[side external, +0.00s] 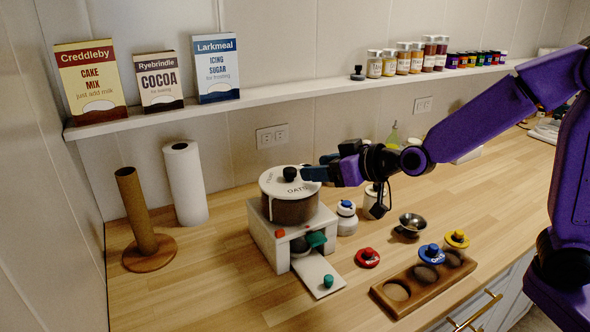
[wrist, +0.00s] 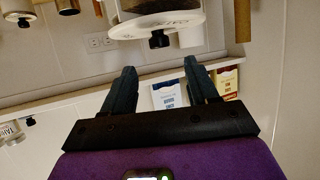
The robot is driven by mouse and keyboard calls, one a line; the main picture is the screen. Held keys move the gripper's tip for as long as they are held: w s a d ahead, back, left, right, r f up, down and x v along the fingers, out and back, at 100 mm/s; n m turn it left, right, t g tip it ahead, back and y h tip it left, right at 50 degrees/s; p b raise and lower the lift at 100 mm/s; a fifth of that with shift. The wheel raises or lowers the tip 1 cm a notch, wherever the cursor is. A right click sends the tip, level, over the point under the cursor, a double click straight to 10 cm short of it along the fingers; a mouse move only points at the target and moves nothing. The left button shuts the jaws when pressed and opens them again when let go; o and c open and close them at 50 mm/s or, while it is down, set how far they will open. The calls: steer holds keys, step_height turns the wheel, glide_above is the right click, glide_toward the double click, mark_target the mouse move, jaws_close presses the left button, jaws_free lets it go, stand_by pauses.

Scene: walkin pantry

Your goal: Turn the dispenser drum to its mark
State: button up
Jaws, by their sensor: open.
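The dispenser drum (side external: 290,208) is a round brown drum with a white lid marked with lettering and a black knob (side external: 290,174). It sits on a white base (side external: 262,236) with a red piece, a green piece and a pulled-out white flap bearing a green knob (side external: 328,281). My gripper (side external: 313,170) is open, pointing left, at the right edge of the lid, near knob height. In the wrist view the fingers (wrist: 160,66) are spread with nothing between them. The lid (wrist: 155,25) and black knob (wrist: 159,40) lie beyond the fingertips. Contact cannot be told.
A paper roll (side external: 186,183) and a brown holder (side external: 139,210) stand left. A shelf (side external: 262,98) with boxes and jars runs behind. The front counter is clear.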

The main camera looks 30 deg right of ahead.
mark_target(291, 170)
steer(key=shift+x, duration=3.9)
jaws_close()
